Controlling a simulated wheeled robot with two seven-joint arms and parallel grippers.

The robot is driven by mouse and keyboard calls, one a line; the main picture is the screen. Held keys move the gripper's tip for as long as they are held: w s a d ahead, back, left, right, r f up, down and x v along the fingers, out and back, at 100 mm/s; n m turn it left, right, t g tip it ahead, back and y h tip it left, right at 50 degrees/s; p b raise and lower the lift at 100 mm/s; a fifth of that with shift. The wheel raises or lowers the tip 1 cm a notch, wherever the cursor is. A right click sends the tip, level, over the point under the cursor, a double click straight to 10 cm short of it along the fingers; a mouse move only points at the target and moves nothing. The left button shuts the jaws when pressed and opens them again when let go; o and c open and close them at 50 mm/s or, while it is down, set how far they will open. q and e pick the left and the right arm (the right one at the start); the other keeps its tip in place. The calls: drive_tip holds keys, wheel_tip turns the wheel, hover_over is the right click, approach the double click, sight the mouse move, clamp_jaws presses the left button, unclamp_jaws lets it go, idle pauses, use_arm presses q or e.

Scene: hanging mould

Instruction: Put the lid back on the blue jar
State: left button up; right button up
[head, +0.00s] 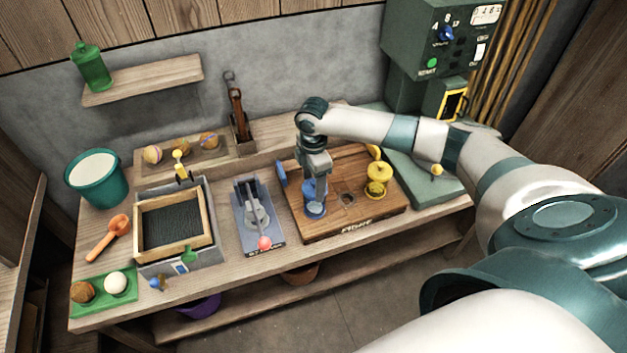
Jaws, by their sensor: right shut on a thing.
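The blue jar (315,209) is a small blue round form on the wooden board at the middle of the bench. My right gripper (316,187) points down directly over it, shut on a blue part. The gripper hides most of this part, so I cannot tell whether it is the lid or the jar's upper part, or whether lid and jar touch. A blue upright piece (281,173) stands at the board's left edge. My left gripper is not in view.
A yellow pot (376,186) stands right on the wooden board (345,226). Left are a grey lever device (258,217) with a pink knob and a framed box (171,226). A machine (437,40) stands back right. The board's front is bare.

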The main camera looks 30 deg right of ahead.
drive_tip(key=shift+p, duration=0.4)
idle(0.8)
idle(0.4)
drive_tip(key=o, duration=1.6)
drive_tip(key=shift+c, duration=0.2)
drive_tip(key=shift+r+p, duration=2.4)
drive_tip(key=shift+p, duration=0.15)
drive_tip(key=shift+r+p, duration=0.35)
drive_tip(key=shift+r, duration=0.7)
drive_tip(key=shift+c, duration=0.3)
